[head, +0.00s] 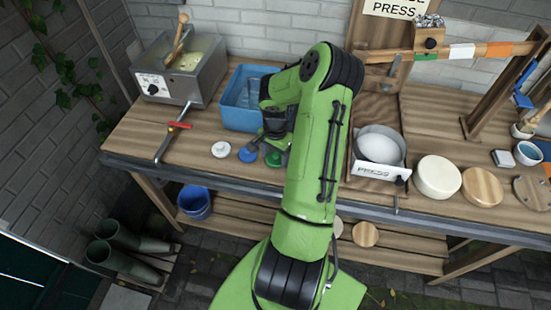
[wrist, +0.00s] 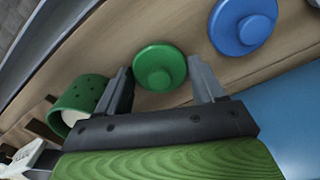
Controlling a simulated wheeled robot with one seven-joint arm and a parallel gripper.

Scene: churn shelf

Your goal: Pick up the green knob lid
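The green knob lid (wrist: 160,68) lies flat on the wooden bench, a round disc with a raised round knob. In the wrist view it appears between my gripper's (wrist: 157,72) two spread fingertips, with a gap on each side. Whether the fingertips are down at its height I cannot tell. My gripper is open and holds nothing. In the head view the green lid (head: 273,158) shows partly, just below my gripper, and my arm hides much around it. A blue knob lid (wrist: 243,25) lies beside it, and a white knob lid (head: 221,149) lies further left.
A green pot with holes (wrist: 86,92) stands close to one finger, with something white inside. A blue bin (head: 236,116) stands behind the lids. The press tray (head: 380,171) is to the right, a metal vat (head: 182,76) to the left. The bench's front edge (head: 190,176) is near.

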